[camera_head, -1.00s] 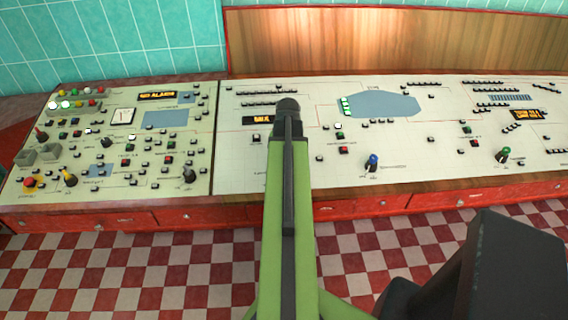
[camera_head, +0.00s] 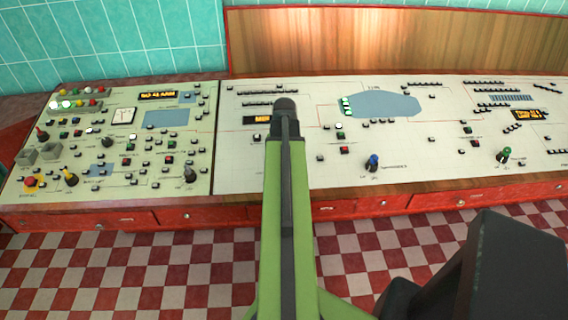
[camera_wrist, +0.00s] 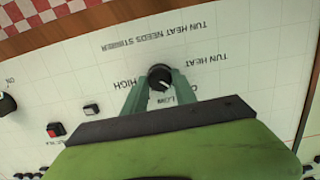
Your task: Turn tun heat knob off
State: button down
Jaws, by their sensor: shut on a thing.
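The tun heat knob (camera_wrist: 159,74) is a round black knob with a white pointer mark, seen in the wrist view. The upside-down label TUN HEAT is beside it, with HIGH to its left and LOW below right. The mark appears on the knob's lower side; its exact setting is hard to read. My gripper (camera_wrist: 161,83) has its two green fingers on either side of the knob and is shut on it. In the head view my green arm reaches onto the control panel (camera_head: 300,170) and hides the knob and fingers.
A blue knob (camera_head: 373,161) and a green knob (camera_head: 504,155) stand on the panel to the right. A red button (camera_wrist: 55,130) and another black knob (camera_wrist: 6,103) are left in the wrist view. A control panel (camera_head: 140,185) with switches lies left.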

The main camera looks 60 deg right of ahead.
jog(key=shift+s, duration=0.15)
jog(key=c, duration=1)
grip_release()
notch_tip(320, 180, up, 17)
jog(key=p, duration=1.7)
jog(key=shift+s+a+r, duration=0.2)
jog(key=shift+a, duration=0.15)
